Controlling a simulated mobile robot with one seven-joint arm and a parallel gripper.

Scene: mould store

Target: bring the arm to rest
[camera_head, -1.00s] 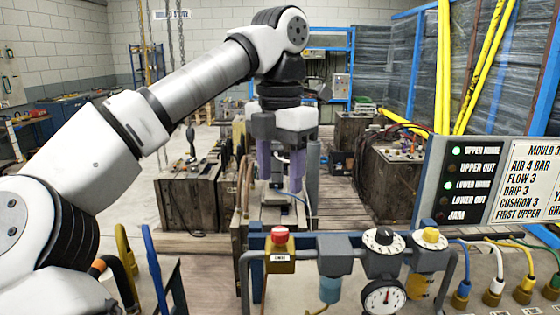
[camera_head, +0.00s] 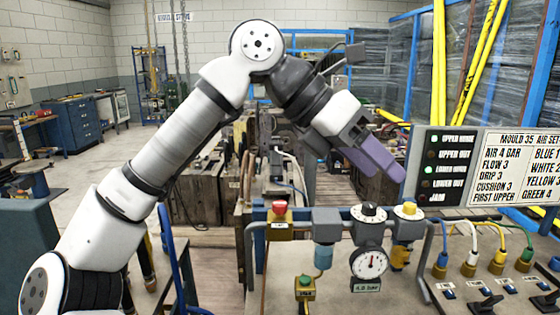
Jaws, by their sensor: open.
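My arm rises from the lower left, bends at a high joint and slopes down to the right. My gripper (camera_head: 385,168) is at its end, with purple fingers pointing down and to the right. It is open, and nothing shows between the fingers. It is in the air in front of the left edge of the sign panel, above the dials. From this angle I cannot tell the gap between fingertips and panel.
The sign panel (camera_head: 505,165) has two lit green lamps. Below are a red button (camera_head: 279,207), a gauge (camera_head: 369,263), a yellow knob (camera_head: 409,209) and coloured hoses. A blue cabinet (camera_head: 72,125) stands far left. Mould blocks stand behind the arm. Floor at left centre is clear.

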